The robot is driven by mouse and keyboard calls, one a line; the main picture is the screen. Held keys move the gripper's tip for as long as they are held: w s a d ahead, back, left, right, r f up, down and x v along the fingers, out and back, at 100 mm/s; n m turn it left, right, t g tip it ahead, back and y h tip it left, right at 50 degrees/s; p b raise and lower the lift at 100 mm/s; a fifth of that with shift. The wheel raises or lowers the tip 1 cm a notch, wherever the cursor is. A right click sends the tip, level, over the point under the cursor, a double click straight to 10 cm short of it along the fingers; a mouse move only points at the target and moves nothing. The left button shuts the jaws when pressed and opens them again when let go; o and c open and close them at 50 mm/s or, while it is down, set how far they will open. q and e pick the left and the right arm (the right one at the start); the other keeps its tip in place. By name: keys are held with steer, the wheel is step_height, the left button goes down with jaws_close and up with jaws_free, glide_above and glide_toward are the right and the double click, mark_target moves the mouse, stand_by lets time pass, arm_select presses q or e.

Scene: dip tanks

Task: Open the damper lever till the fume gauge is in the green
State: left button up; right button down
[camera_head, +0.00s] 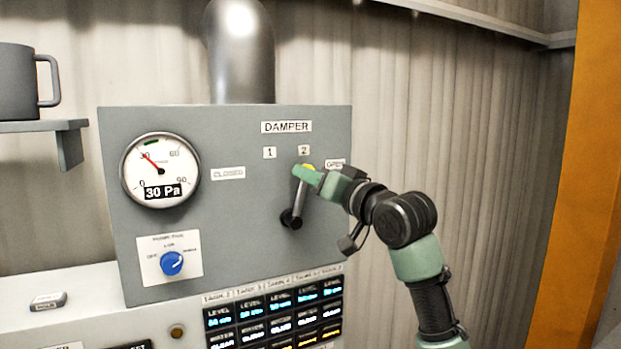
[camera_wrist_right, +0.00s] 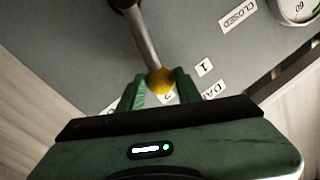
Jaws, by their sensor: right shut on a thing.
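The damper lever (camera_head: 298,203) is a grey rod on a dark pivot on the grey panel. It points up and slightly right, its tip near the "2" label. Its yellow knob (camera_wrist_right: 160,80) sits between the fingers of my right gripper (camera_head: 306,173), which is shut on it. The right wrist view also shows the gripper (camera_wrist_right: 163,90) and the rod running to the pivot. The fume gauge (camera_head: 160,170) reads 30 Pa. Its red needle points up and left, just left of the short green band at the top of the dial. My left gripper is not in view.
"CLOSED" (camera_head: 228,173) is left of the lever and "OPEN" (camera_head: 335,164) is right of it, partly covered by my gripper. A blue knob (camera_head: 171,263) sits below the gauge. Lit tank displays (camera_head: 275,312) line the lower panel. A mug (camera_head: 18,82) stands on a shelf at left.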

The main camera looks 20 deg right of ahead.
steer(key=c, duration=1)
jaws_free()
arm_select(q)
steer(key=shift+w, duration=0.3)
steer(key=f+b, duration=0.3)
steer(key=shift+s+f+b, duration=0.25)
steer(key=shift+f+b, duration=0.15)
arm_select(e)
steer(key=v, duration=0.7)
steer(key=shift+s, duration=0.45)
steer(key=shift+d, duration=0.15)
